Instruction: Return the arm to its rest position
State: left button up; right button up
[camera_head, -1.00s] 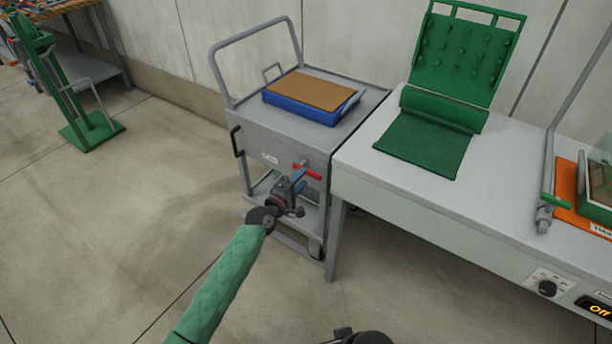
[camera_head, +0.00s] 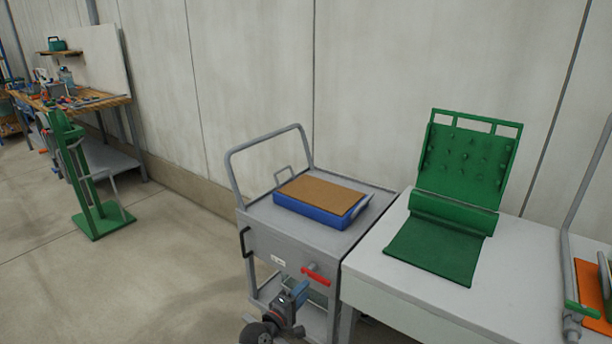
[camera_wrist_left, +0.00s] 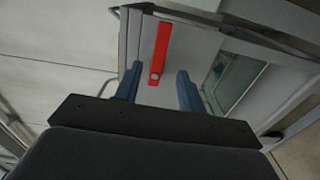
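My left gripper (camera_head: 297,294) is low in the head view, in front of the grey cart (camera_head: 300,240). In the left wrist view its two blue fingers (camera_wrist_left: 157,86) stand apart with nothing held between them. A red handle (camera_head: 316,275) on the cart's front is just beyond the gripper. In the left wrist view the red handle (camera_wrist_left: 161,45) appears past the fingertips, between them and apart from them. Most of my left arm is below the picture edge. My right gripper is not in view.
A blue tray with a brown top (camera_head: 320,195) sits on the cart. To its right a white bench (camera_head: 385,290) carries a green hinged press (camera_head: 465,160) and a green mat (camera_head: 435,248). A green stand (camera_head: 95,210) is at left. The floor between is clear.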

pick_arm(q)
jog(key=s+d+f+m+g, duration=0.2)
jog(key=s+f+m+g, duration=0.25)
jog(key=m, duration=0.45)
jog(key=s+a+r+m+g+y+p, duration=0.1)
jog(key=s+a+r+m+g+y, duration=0.2)
jog(key=s+a, duration=0.45)
jog(key=s+a+r+m+g+y+p, duration=0.1)
jog(key=s+a+r+m+g+y, duration=0.25)
jog(key=s, duration=0.65)
jog(key=s+a+f+n+y+p, duration=0.1)
jog(key=s+f, duration=0.2)
jog(key=s, duration=0.8)
jog(key=s+a+f+n+g+y+p, duration=0.1)
jog(key=s+a+f+p, duration=0.1)
jog(key=s, duration=1)
jog(key=shift+a+f, duration=0.15)
jog(key=shift+f, duration=0.25)
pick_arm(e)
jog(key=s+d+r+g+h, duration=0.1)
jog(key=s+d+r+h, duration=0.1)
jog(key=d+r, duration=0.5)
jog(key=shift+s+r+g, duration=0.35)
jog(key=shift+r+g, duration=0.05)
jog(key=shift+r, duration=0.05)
